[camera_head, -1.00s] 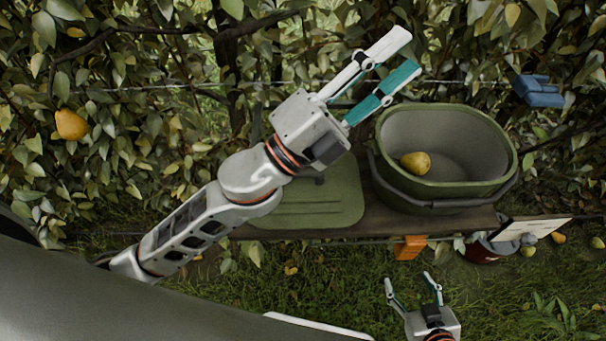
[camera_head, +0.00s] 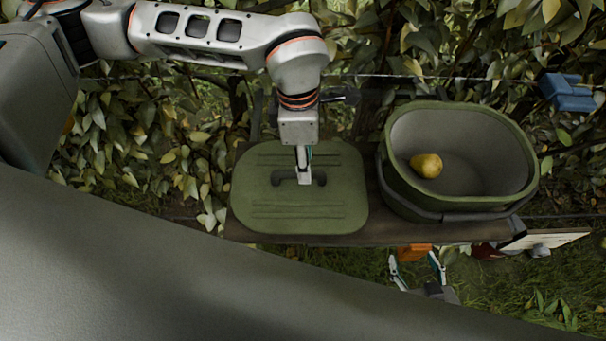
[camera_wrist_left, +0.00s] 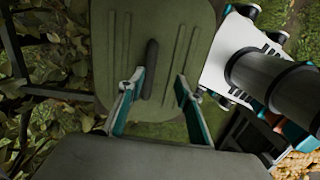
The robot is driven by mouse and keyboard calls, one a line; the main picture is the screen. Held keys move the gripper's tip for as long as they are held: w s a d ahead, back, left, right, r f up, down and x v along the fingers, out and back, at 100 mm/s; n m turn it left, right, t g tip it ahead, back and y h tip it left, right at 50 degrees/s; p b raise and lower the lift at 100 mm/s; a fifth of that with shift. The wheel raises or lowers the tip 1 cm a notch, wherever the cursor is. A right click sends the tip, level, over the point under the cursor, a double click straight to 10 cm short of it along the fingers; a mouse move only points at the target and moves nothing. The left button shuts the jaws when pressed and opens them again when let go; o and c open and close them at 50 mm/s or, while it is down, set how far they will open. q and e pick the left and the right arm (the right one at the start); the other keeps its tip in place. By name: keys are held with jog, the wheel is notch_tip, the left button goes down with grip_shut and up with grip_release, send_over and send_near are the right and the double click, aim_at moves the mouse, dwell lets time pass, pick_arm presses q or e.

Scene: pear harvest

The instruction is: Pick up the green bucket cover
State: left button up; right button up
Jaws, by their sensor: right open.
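The green bucket cover (camera_head: 250,205) lies flat on the wooden plank left of the bucket, with a dark handle (camera_head: 282,178) in its middle. My left gripper (camera_head: 304,178) is over the handle, pointing down; seen edge-on here, its fingers overlap. Contact with the cover (camera_wrist_left: 110,50) cannot be told. My right gripper (camera_head: 413,257) is open and empty, low beyond the plank's front edge.
The green bucket (camera_head: 390,185) stands on the plank (camera_head: 330,240) right of the cover, with a yellow pear (camera_head: 426,165) inside. A blue object (camera_head: 567,92) is at the far right. Leafy branches (camera_head: 150,130) crowd behind the plank.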

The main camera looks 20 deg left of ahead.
pick_arm(q)
jog(key=shift+w+a+r+y, duration=0.15)
jog(key=shift+w+a+y, duration=0.15)
jog(key=shift+w+a, duration=0.55)
jog(key=shift+a, duration=0.35)
jog(key=f, duration=0.7)
jog(key=shift+s+d+f, duration=0.25)
jog(key=shift+d+f, duration=0.05)
jog(key=shift+f, duration=0.1)
jog(key=shift+c, duration=0.4)
grip_shut()
